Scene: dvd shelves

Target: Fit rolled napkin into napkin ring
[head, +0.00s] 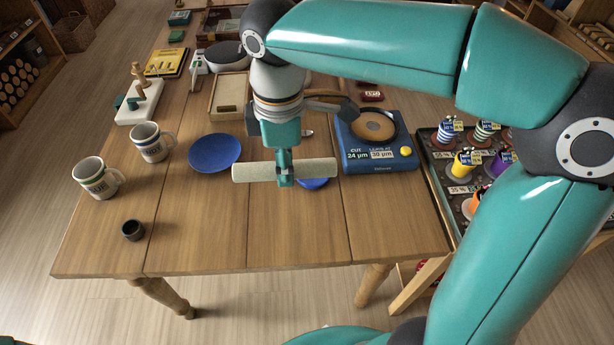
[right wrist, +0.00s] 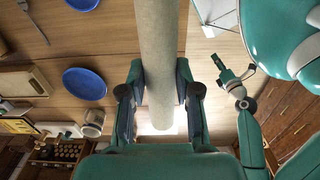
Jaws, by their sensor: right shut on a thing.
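The rolled napkin (head: 240,172) is a pale, speckled roll, lying level across the head view above the table. My right gripper (head: 285,178) is shut on it near its middle. In the right wrist view the roll (right wrist: 158,60) runs up between the two fingers (right wrist: 160,95). A small dark ring (head: 132,230), apparently the napkin ring, stands on the table at the front left, with its opening up. It is apart from the napkin. A teal jointed part that looks like my left gripper (right wrist: 232,78) shows in the right wrist view; its jaws are unclear.
Two mugs (head: 97,178) (head: 150,143) stand behind the ring. A blue device (head: 375,160) stands right of the gripper. Bare wood surrounds the ring, near the table's front edge.

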